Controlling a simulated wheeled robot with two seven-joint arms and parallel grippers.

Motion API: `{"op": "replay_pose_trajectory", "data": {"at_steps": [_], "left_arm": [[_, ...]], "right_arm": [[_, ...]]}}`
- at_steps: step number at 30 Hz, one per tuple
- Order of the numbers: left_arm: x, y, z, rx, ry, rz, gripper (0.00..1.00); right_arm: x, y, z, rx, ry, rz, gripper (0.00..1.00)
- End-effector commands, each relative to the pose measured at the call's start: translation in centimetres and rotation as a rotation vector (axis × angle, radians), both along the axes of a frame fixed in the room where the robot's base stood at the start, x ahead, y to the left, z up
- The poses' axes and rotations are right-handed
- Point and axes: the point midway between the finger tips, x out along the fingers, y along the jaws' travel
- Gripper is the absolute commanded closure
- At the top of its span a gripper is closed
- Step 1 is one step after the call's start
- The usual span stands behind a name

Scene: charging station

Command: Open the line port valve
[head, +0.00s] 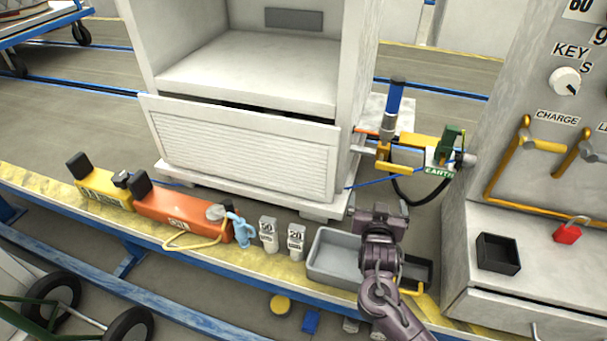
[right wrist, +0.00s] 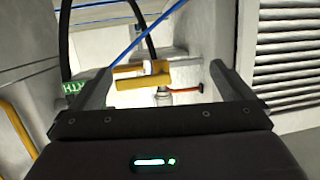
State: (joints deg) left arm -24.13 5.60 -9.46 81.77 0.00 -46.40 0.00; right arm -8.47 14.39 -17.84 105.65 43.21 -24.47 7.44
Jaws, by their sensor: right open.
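The valve at the side of the white cabinet has a yellow lever (head: 400,166), lying roughly crosswise below an upright blue-handled part (head: 394,100). The yellow lever (right wrist: 143,82) also shows in the right wrist view, between my fingers but beyond them. My right gripper (head: 379,208) is open and empty, short of the lever and apart from it. Its two fingers show on either side in the right wrist view (right wrist: 160,72). A dark hose loops below the valve. The "EARTH" tag (head: 439,171) hangs beside it. My left gripper is not in view.
A grey tray (head: 334,262) lies under my right arm. The control cabinet (head: 497,225) stands close on the right, with yellow pipework, a black box and a red padlock (head: 567,232).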

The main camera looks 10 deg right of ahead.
Motion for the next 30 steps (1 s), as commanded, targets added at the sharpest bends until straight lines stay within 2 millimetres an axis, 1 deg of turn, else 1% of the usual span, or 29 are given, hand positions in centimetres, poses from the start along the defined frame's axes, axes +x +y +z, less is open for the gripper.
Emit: {"op": "replay_pose_trajectory", "data": {"at_steps": [1, 3, 7, 11, 18, 22, 25, 30], "left_arm": [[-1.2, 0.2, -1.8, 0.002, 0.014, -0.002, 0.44], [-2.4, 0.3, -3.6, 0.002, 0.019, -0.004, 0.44], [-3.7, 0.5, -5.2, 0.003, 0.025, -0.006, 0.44], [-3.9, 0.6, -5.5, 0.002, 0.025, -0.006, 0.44], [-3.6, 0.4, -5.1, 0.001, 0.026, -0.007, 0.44], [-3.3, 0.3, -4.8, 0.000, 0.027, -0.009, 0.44], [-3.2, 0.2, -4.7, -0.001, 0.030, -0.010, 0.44], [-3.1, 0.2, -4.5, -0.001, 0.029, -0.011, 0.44]], "right_arm": [[0.7, -1.1, 0.8, -0.038, -0.060, -0.032, 0.00], [1.2, -2.3, 1.9, -0.084, -0.131, -0.069, 0.00], [1.6, -3.4, 3.1, -0.134, -0.205, -0.107, 0.00], [2.3, -4.1, 3.3, -0.147, -0.221, -0.114, 0.00], [5.6, -6.1, 3.3, -0.146, -0.219, -0.113, 0.00], [7.1, -7.0, 3.2, -0.144, -0.218, -0.114, 0.00], [7.8, -7.4, 3.2, -0.143, -0.217, -0.112, 0.00], [8.2, -7.6, 3.2, -0.142, -0.216, -0.112, 0.00]]}}
